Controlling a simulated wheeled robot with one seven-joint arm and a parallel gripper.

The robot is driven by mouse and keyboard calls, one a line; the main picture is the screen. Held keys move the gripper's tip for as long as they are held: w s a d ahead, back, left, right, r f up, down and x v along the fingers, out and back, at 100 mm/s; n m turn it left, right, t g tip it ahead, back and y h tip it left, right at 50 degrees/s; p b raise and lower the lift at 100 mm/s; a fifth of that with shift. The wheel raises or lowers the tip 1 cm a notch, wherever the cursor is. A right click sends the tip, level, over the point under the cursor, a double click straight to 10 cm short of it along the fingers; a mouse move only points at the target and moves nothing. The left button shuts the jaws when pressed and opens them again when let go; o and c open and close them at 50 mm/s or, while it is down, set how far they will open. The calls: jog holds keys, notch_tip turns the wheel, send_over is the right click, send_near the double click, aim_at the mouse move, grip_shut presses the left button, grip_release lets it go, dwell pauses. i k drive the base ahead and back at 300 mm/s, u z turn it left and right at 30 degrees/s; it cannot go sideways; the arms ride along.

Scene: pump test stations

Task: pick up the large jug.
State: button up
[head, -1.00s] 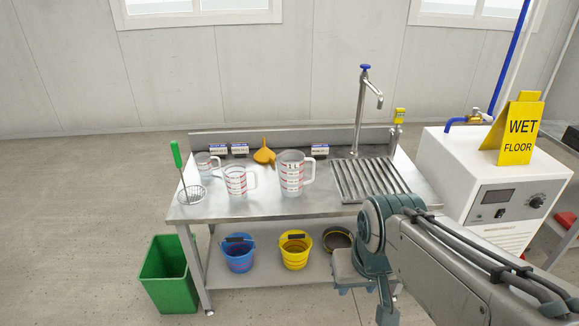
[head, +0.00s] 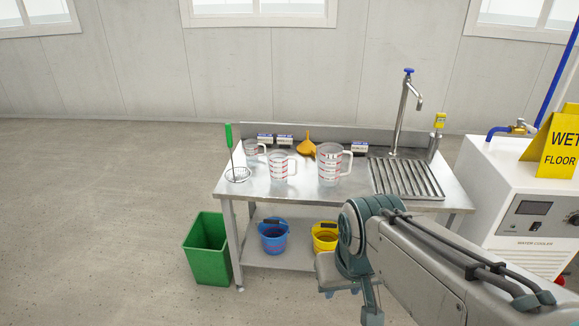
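The large jug (head: 329,166) is clear with red markings. It stands upright on the steel table (head: 300,189), left of the ribbed drain area, with its handle to the right. A medium jug (head: 278,168) and a small jug (head: 251,151) stand to its left. My arm is in the lower right of the head view, in front of the table and apart from the jug. The end of my arm points down, and my gripper's fingers cannot be made out.
A tap (head: 405,105) rises behind the drain grid (head: 405,178). An orange funnel (head: 306,145) and small boxes line the back. A skimmer (head: 236,174) lies at the left. A green bin (head: 207,250) and white machine (head: 520,190) flank the table. Buckets sit on the lower shelf.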

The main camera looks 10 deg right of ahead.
aim_at(329, 154)
jog(key=z, duration=1.2)
jog(key=k, duration=0.1)
jog(key=u, duration=2.35)
jog(key=i, duration=1)
jog(key=z, duration=0.75)
jog(key=i, duration=0.75)
jog(key=z, duration=1.05)
jog(key=i, duration=0.65)
jog(key=u, duration=0.05)
